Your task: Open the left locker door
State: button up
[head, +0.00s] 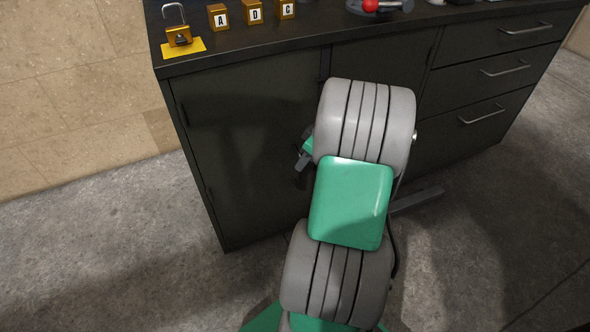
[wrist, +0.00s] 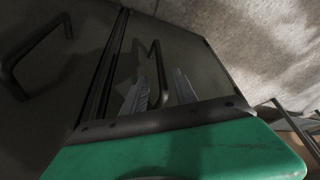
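The left locker door (head: 245,150) is a dark grey panel below the worktop in the head view, and it looks shut. In the wrist view a door (wrist: 190,55), likely the same one, carries a black bar handle (wrist: 163,72). My gripper (wrist: 161,80) is open, with its two grey fingers apart and the handle seen between them; contact cannot be told. In the head view my gripper (head: 304,158) is at the right side of the left door, mostly hidden by my arm, which also hides the door's handle.
A right door (head: 378,62) is partly behind my arm, and another handle (wrist: 40,55) shows in the wrist view. Drawers (head: 490,70) stand further right. A padlock (head: 178,35), lettered blocks (head: 254,12) and a red-knobbed item (head: 372,5) are on the worktop (head: 320,28). Floor at left is clear.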

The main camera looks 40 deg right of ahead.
jog(key=b+x, duration=0.2)
jog(key=x, duration=0.5)
jog(key=shift+a, duration=0.15)
jog(key=shift+r, duration=0.1)
jog(key=shift+c, duration=0.5)
grip_shut()
dwell(0.4)
